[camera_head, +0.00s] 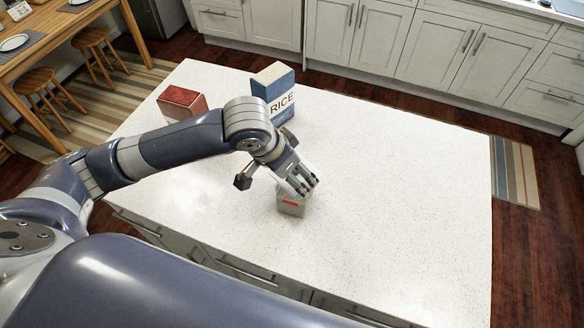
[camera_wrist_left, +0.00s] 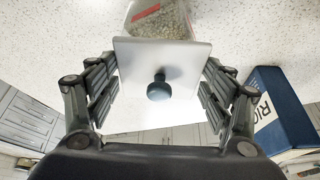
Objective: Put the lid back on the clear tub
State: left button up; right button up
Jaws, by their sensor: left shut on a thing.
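The clear tub (camera_head: 291,208) stands on the white island top, holding pale grainy contents and bearing a red label. Its side also shows at the top of the left wrist view (camera_wrist_left: 160,22). The white square lid (camera_wrist_left: 135,75) with a dark round knob (camera_wrist_left: 159,88) sits between the fingers of my left gripper (camera_head: 302,183), which is shut on its two opposite edges. In the wrist view the lid covers part of the tub. I cannot tell whether lid and tub touch. In the head view the gripper is right over the tub and mostly hides the lid. My right gripper is out of view.
A blue and white rice box (camera_head: 281,101) stands farther back on the island (camera_head: 400,190); it is at the right in the wrist view (camera_wrist_left: 278,110). A red box (camera_head: 182,102) is at the back left. The island's right side is clear.

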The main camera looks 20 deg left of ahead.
pick_arm(q)
jog(key=o, duration=1.1)
notch_tip(320, 180, up, 2)
jog(key=p, duration=0.3)
jog(key=shift+r, duration=0.25)
jog(key=shift+r+p, duration=0.9)
jog(key=shift+r, duration=1.35)
grip_shut()
